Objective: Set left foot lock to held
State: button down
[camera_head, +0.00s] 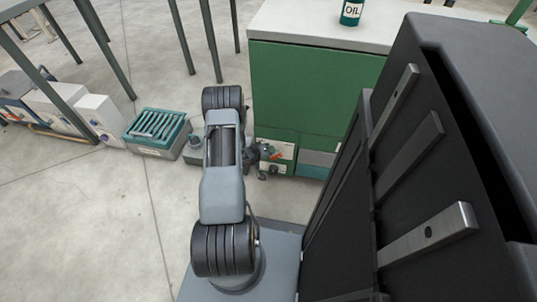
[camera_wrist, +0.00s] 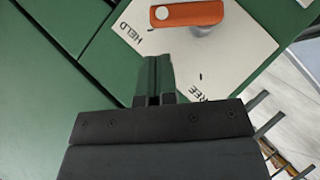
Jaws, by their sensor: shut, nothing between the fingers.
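The foot lock's pale plate (camera_wrist: 245,50) is on the green cabinet front and carries the words HELD and FREE. Its orange lever (camera_wrist: 190,14) lies at the top of the wrist view. The lever's end with a white dot is at the left, on the side of the HELD mark; FREE is lower, near my gripper's right side. My gripper (camera_wrist: 154,70) is shut and empty. Its fingertips show below the lever with a gap in the picture; contact is not visible. In the head view the plate (camera_head: 285,148) is small and partly behind my arm.
The green cabinet (camera_head: 310,95) has a pale top with an oil can (camera_head: 351,11). A large black housing with metal bars fills the right. Floor at lower left is clear.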

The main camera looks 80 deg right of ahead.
jog(key=r+p+v, duration=0.1)
jog(key=p+v, duration=0.1)
jog(key=v, duration=0.9)
jog(key=shift+d+p, duration=0.3)
jog(key=shift+d, duration=0.1)
jog(key=w+a+r+n+t+y+p, duration=0.1)
jog(key=w+a+r+p, duration=0.35)
jog(key=r, duration=0.65)
jog(key=w+a+r+n+p, duration=0.1)
jog(key=w+a+r+p, duration=0.4)
jog(key=r, duration=0.7)
jog(key=w+a+r+n+t+y+p, duration=0.1)
jog(key=w+a+r+p, duration=0.35)
jog(key=r, duration=0.65)
jog(key=w+a+r+n+t+y+p, duration=0.2)
jog(key=a+r+n+t+y+p, duration=0.2)
jog(key=a+r, duration=0.9)
jog(key=w+a+r+n+t+y+p, duration=0.2)
jog(key=a+r+n+t+y+p, duration=0.2)
jog(key=a+r+p, duration=0.6)
jog(key=a+r+n+t, duration=0.1)
jog(key=a+r+n, duration=0.1)
jog(key=a+r, duration=0.1)
jog(key=shift+a+n+p, duration=0.35)
jog(key=shift+a+n, duration=0.05)
jog(key=shift+a, duration=0.45)
